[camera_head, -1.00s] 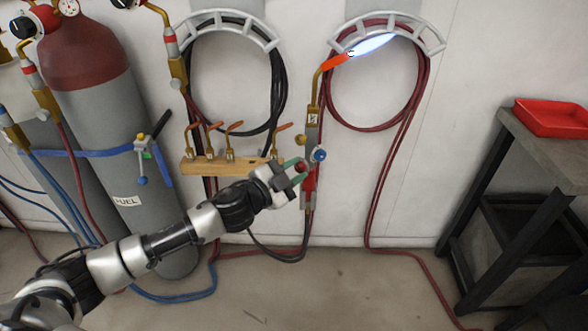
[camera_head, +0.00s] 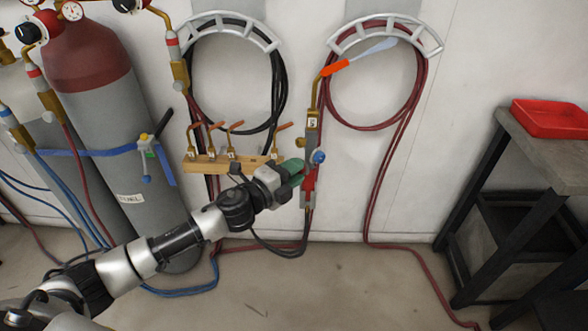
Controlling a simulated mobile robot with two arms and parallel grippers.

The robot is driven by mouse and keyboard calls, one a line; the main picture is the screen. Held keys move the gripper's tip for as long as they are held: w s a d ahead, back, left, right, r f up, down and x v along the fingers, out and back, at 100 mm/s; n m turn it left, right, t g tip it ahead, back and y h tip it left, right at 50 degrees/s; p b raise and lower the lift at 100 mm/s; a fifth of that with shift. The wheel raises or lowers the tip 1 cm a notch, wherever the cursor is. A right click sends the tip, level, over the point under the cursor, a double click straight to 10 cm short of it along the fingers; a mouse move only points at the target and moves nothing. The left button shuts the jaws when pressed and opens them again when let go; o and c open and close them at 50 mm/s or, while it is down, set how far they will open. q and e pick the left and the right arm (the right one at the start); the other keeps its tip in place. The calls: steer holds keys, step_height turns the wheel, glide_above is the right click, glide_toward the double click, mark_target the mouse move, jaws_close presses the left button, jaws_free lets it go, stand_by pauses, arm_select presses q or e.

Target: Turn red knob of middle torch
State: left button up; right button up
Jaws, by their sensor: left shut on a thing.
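The torch (camera_head: 312,138) hangs upright against the wall, with a brass body, a bent brass neck and an orange-red tip. A pale grey-blue flame shape (camera_head: 374,51) extends from the tip. A blue knob (camera_head: 319,157) is on the torch's right side. A red part (camera_head: 309,181) shows lower on its body. My left gripper (camera_head: 297,171), with green fingertips, is at the torch's left side, shut at the red knob's place. My right gripper is not in view.
A wooden rack (camera_head: 205,166) with several brass nozzles is left of the torch. Coiled hoses (camera_head: 427,85) hang on wall brackets. Gas cylinders (camera_head: 95,100) stand at left. A dark table (camera_head: 560,150) with a red tray (camera_head: 548,118) stands at right.

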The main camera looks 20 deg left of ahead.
arm_select(q)
steer(key=shift+m, duration=0.4)
steer(key=o, duration=0.9)
steer(key=shift+o, duration=0.2)
steer(key=shift+s, duration=0.1)
steer(key=b+v, duration=0.2)
steer(key=v, duration=0.8)
steer(key=shift+s+a, duration=0.25)
steer(key=shift+s, duration=0.05)
steer(key=shift+f, duration=0.1)
